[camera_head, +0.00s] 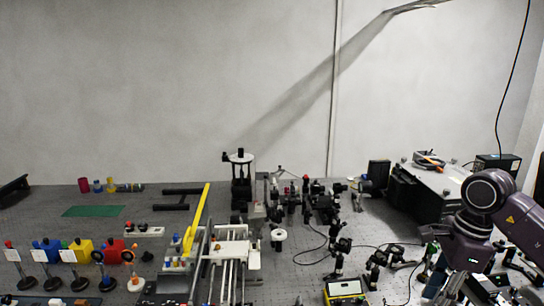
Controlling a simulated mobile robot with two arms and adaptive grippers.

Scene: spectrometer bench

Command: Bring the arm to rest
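My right arm comes in from the right edge of the head view, with its dark purple links over the right part of the bench. Its gripper (447,284) points down toward the bench at the lower right, among small dark parts. The fingers are small and mixed with the clutter behind them, so I cannot tell whether they are open or shut, or hold anything. My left arm and gripper are not in view.
The optical bench (105,232) is crowded. A yellow lever (197,220) stands over white rails in the middle. Coloured blocks (80,250) and labelled stands are at the left. A large dark box (425,195) sits behind my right arm. A green mat (93,211) lies at the back left.

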